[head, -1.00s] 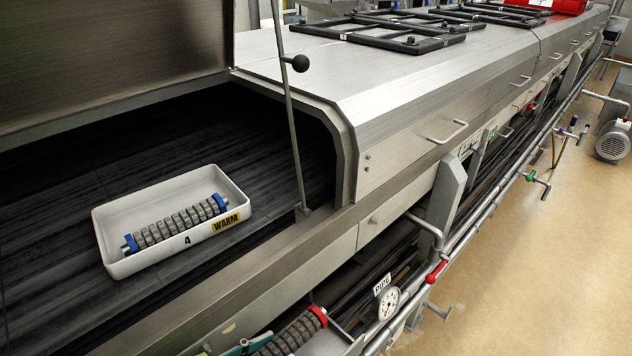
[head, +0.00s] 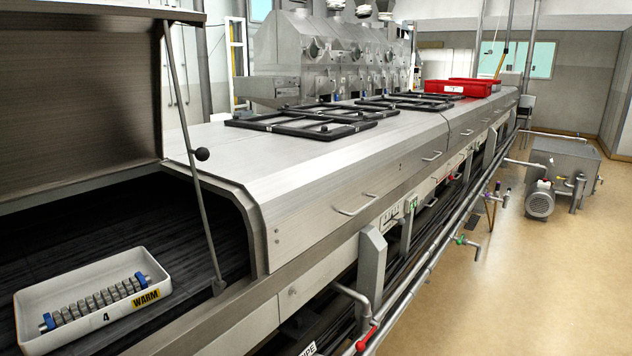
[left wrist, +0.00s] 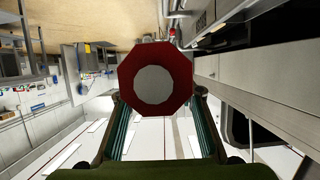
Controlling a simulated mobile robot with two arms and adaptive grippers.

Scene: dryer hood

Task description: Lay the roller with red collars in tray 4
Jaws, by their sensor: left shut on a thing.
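Tray 4 (head: 190,311) is a white tray with a "4" and a yellow WARM label, at the lower left of the head view. It sits on the dark bed under the raised hood. A grey ribbed roller with blue collars (head: 96,302) lies in it. The roller with red collars (left wrist: 126,78) shows end-on in the left wrist view, a red octagonal collar with a grey centre. My left gripper (left wrist: 157,100) is shut on it; the collar hides what is behind. Neither gripper shows in the head view.
A thin rod with a black ball (head: 202,154) stands right of the tray, beside the hood opening. Black frames (head: 300,122) and red bins (head: 460,88) lie on the steel top. Pipes and valves (head: 440,250) run along the machine's side.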

